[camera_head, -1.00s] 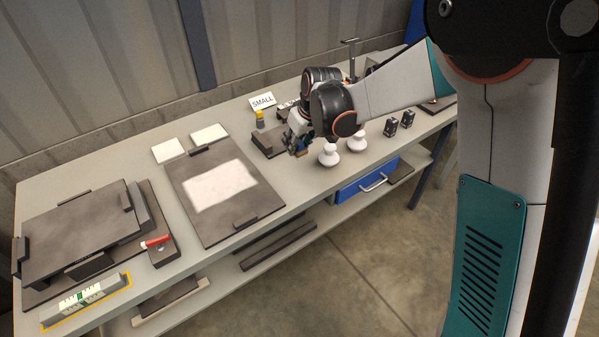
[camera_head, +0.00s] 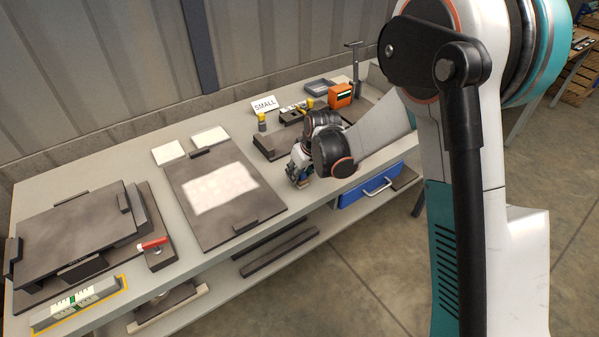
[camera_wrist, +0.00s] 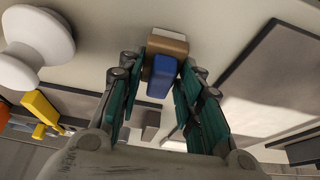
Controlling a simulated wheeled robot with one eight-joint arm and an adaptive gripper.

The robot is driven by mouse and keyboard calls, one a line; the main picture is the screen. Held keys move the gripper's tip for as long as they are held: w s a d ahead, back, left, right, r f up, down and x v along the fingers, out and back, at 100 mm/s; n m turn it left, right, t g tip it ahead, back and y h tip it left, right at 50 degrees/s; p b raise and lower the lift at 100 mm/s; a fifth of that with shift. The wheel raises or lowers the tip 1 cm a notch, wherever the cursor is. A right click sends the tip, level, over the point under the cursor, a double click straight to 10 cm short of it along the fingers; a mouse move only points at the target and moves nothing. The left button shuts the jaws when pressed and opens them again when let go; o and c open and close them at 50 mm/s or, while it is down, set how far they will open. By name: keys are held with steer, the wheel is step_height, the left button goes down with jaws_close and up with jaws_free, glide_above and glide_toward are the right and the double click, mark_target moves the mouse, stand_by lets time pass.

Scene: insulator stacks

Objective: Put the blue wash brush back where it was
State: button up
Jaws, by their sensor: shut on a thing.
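The blue wash brush (camera_wrist: 161,76) has a blue body and a tan-brown end (camera_wrist: 168,42). In the wrist view it sits between the teal fingers of my gripper (camera_wrist: 162,85), which is shut on it. In the head view my gripper (camera_head: 302,178) points down close above the bench, right of the dark plate with the white patch (camera_head: 267,211). The brush shows there only as a small blue and tan piece at the fingertips. I cannot tell whether it touches the bench.
A white insulator (camera_wrist: 35,45) stands beside my gripper in the wrist view. A dark block holder (camera_head: 267,147) and a "SMALL" sign (camera_head: 264,104) are behind. An orange box (camera_head: 340,95) stands further right. Bare bench (camera_head: 262,180) lies between plate and gripper.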

steer(key=shift+f, duration=0.15)
steer(key=o, duration=1)
steer(key=s+d+r+m+p, duration=0.15)
steer(key=s+d+r, duration=0.3)
steer(key=r, duration=0.55)
steer(key=s+d+r+p, duration=0.2)
steer(key=s+d+r, duration=0.3)
steer(key=r, duration=0.5)
steer(key=s+d+r+m+t+h, duration=0.1)
steer(key=s+d, duration=0.2)
steer(key=s, duration=0.4)
steer(key=s+d+r+m+t, duration=0.1)
steer(key=s+d+r+m, duration=0.1)
steer(key=s, duration=0.5)
steer(key=s+d+r+m+t+h, duration=0.1)
steer(key=s+d+r+m, duration=0.1)
steer(key=s+d, duration=0.3)
steer(key=shift+s+r+h, duration=0.2)
steer(key=shift+s+h, duration=0.1)
steer(key=shift+s, duration=0.95)
